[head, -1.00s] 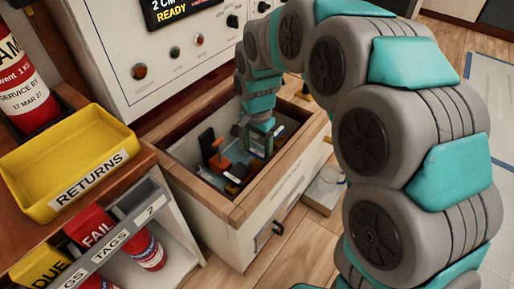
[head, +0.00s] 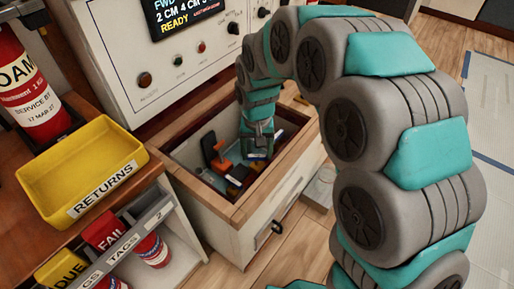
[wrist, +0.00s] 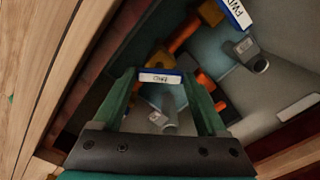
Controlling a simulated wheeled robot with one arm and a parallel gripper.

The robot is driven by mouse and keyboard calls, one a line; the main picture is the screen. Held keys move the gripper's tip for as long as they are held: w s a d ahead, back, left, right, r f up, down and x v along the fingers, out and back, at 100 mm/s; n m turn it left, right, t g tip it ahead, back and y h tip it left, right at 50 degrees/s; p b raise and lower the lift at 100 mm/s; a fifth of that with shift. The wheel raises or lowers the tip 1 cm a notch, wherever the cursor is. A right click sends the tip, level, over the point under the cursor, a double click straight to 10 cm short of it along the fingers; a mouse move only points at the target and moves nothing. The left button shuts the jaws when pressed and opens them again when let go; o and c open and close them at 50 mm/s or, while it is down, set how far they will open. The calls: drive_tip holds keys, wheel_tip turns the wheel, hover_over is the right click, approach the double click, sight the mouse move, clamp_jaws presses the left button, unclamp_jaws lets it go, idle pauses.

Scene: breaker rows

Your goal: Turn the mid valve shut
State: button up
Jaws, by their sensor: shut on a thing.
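My gripper (head: 258,143) reaches down into an open wooden-rimmed box (head: 232,214) below the control panel. In the wrist view my gripper (wrist: 158,79) has its two green fingers on either side of a blue handle (wrist: 160,71) and is shut on it. The handle has a white label whose upside-down lettering I cannot read surely, so I cannot confirm it is the mid valve. A grey fitting (wrist: 169,112) shows below the handle between the fingers. A second blue handle (wrist: 236,12), labelled FWD, lies at the upper right, apart from my gripper.
Orange parts (wrist: 184,32) lie beyond the held handle, and an orange part (head: 221,163) shows left of my gripper. The box walls stand close around. A yellow RETURNS bin (head: 40,170) and the control panel (head: 125,60) flank the box.

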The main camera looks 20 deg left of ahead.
sight(257, 156)
drive_tip(key=n+p, duration=0.2)
drive_tip(key=n, duration=0.3)
drive_tip(key=shift+r+n, duration=0.1)
drive_tip(key=shift+n, duration=0.2)
drive_tip(key=n+p, duration=0.2)
drive_tip(key=n, duration=0.2)
drive_tip(key=shift+n, duration=0.3)
drive_tip(key=o, duration=1.1)
drive_tip(key=shift+n, duration=0.3)
wheel_tip(257, 156, up, 8)
drive_tip(key=shift+f, duration=0.15)
